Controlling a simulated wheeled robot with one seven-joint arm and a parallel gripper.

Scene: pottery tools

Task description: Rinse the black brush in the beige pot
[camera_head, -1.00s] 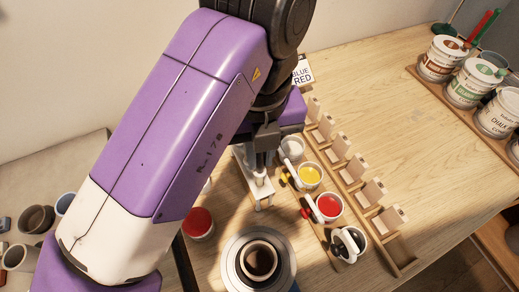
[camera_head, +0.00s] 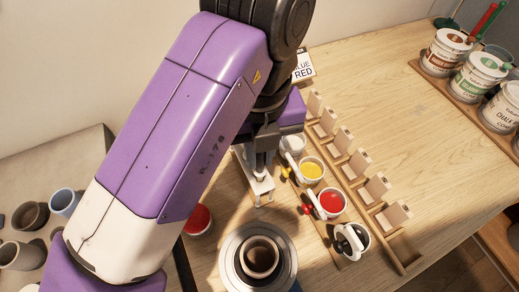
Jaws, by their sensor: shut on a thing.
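My gripper (camera_head: 258,190) is low over the table, behind the turntable and left of the row of paint pots. Its fingers are partly seen, and what they grip cannot be made out. A beige-brown pot (camera_head: 260,257) stands upright on the round grey turntable (camera_head: 232,267), nearer the camera than the gripper and apart from it. A black-and-white piece (camera_head: 345,240), perhaps a brush, lies at the front paint pot of the row. I cannot tell whether the black brush is this or is in my gripper.
Pots with yellow (camera_head: 312,170) and red paint (camera_head: 331,203) stand beside a wooden rack (camera_head: 375,188). Another red pot (camera_head: 198,219) is left of the turntable. Labelled cans (camera_head: 477,78) stand at the right. Several pots (camera_head: 66,202) are at the left. The table's upper middle is clear.

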